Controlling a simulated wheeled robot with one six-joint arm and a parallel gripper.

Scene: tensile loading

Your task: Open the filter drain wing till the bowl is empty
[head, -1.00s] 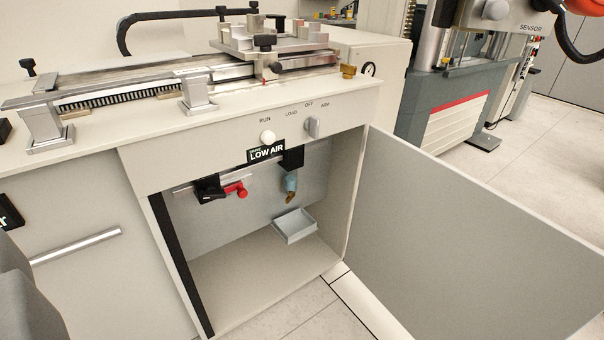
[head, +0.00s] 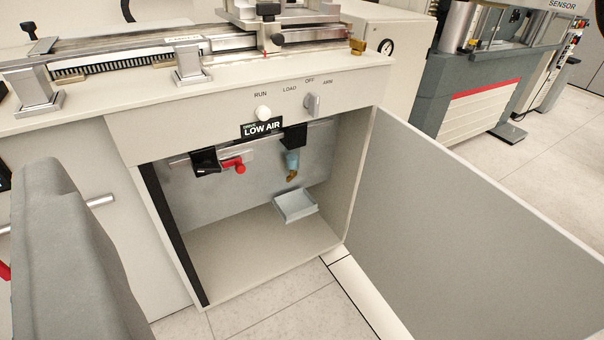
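The filter bowl (head: 292,161), small and bluish, hangs under a black filter head (head: 294,137) inside the open cabinet. The brass drain wing (head: 292,177) sits at its lower end. The wing's exact turn and the liquid level in the bowl are too small to tell. A shallow grey tray (head: 296,206) lies below and slightly right of the wing. No gripper fingertips show. A large grey rounded shape fills the lower left; I cannot tell whether it is part of my arm. Nothing touches the bowl or wing.
A black valve with a red handle (head: 236,166) is left of the filter. The open door (head: 470,220) blocks the right side. The cabinet floor (head: 250,245) is largely clear.

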